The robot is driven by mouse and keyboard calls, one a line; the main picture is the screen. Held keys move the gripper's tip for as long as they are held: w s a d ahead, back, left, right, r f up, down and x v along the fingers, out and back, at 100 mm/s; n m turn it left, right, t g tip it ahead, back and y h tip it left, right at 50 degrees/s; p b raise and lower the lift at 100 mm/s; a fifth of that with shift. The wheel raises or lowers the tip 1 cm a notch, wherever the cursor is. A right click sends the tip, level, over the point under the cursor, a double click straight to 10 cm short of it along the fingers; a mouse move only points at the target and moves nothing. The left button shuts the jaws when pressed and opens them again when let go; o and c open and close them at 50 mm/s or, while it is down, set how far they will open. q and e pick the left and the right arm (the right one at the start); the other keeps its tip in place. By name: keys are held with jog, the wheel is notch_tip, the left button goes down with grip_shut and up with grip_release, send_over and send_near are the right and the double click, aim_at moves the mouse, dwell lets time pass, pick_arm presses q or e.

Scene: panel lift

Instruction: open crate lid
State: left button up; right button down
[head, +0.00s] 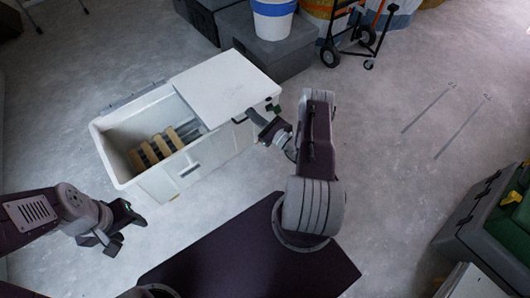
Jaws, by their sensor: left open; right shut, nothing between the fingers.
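A white crate (178,183) stands on the floor at the left of centre in the head view. Its white lid (225,86) lies flat over the right part of the crate, and the left part is uncovered. Several wooden-coloured pieces (152,152) show inside the open part. My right gripper (253,118) is shut and empty, at the lid's near right edge. I cannot tell whether it touches the lid. My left gripper (124,229) is open and empty, in front of the crate's near left corner and apart from it.
Dark grey boxes (268,52) stand behind the crate, with a white and blue bucket (273,18) on top. A hand truck (350,40) stands at the back. A green and grey case (490,230) is at the right edge. The floor right of centre is clear.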

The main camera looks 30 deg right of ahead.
jog(key=s+d+f+m+h+b, duration=0.1)
jog(key=s+f+m+h+b, duration=0.15)
jog(key=f, duration=0.55)
jog(key=s+d+f+m+h+b, duration=0.1)
jog(key=s+f+m+b, duration=0.2)
jog(key=f, duration=0.6)
pick_arm(q)
notch_tip(320, 180, down, 15)
jog(key=b, duration=0.5)
jog(key=shift+b, duration=0.4)
pick_arm(e)
jog(key=w+r+n, duration=0.1)
jog(key=w+r, duration=0.4)
jog(key=w, duration=0.4)
jog(key=shift+w+g, duration=0.3)
jog(key=shift+w, duration=0.1)
pick_arm(q)
jog(key=shift+s, duration=0.1)
pick_arm(e)
jog(key=shift+a+n, duration=0.1)
jog(key=shift+n, duration=0.15)
